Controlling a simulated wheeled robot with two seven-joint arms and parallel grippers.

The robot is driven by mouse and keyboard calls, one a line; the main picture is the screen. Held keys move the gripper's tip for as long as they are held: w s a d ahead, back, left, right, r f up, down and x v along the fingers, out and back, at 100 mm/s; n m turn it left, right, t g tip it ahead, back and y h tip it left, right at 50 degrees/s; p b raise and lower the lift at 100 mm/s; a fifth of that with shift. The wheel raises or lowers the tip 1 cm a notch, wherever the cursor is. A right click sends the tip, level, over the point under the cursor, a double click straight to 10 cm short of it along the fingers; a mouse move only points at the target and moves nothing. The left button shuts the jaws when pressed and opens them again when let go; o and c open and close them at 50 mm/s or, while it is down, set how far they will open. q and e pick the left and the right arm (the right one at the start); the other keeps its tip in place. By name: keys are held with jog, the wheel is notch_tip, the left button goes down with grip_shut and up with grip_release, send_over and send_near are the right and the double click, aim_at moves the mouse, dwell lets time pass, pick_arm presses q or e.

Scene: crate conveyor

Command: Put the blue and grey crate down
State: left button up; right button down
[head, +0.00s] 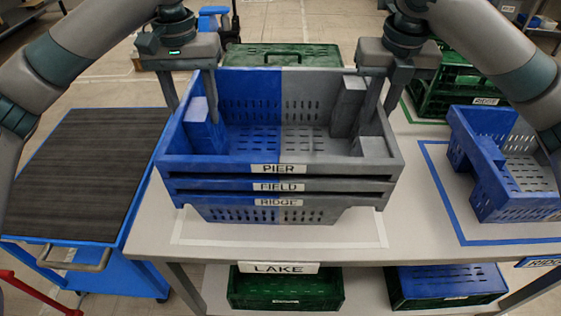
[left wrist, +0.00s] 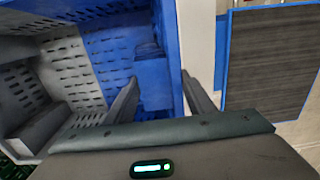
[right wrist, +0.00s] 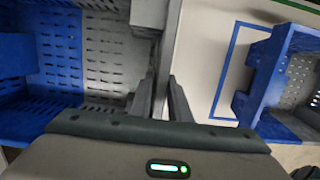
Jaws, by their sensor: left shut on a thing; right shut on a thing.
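The blue and grey crate labelled PIER (head: 278,169) is at the top of a stack, blue on its left half and grey on its right. Directly below show the rims of a FIELD crate (head: 338,187) and a RIDGE crate (head: 235,213), nested and level. I cannot tell whether PIER rests fully on FIELD. My left gripper (head: 189,98) is shut on the blue left wall, with one finger on each side in the left wrist view (left wrist: 162,98). My right gripper (head: 378,103) is shut on the grey right wall, which also shows in the right wrist view (right wrist: 165,40). The top crate looks empty.
The stack stands in a white outline on a table (head: 410,235) labelled LAKE. Another blue and grey crate (head: 503,203) sits in a blue outline at right. A dark-topped blue cart (head: 75,170) is at left. Green crates (head: 455,95) stand behind; more crates are on the shelf below.

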pick_arm(q)
jog(key=o, duration=1.6)
pick_arm(e)
jog(key=c, duration=1.6)
grip_release()
jog(key=shift+c, duration=0.2)
pick_arm(q)
notch_tip(320, 180, up, 12)
jog(key=shift+f, duration=0.1)
pick_arm(e)
jog(key=shift+r, duration=0.1)
notch_tip(320, 180, up, 12)
jog(key=s, duration=0.2)
jog(key=shift+f, duration=0.2)
jog(key=shift+w, duration=0.1)
pick_arm(q)
jog(key=shift+s, duration=0.1)
pick_arm(e)
jog(key=shift+f, duration=0.1)
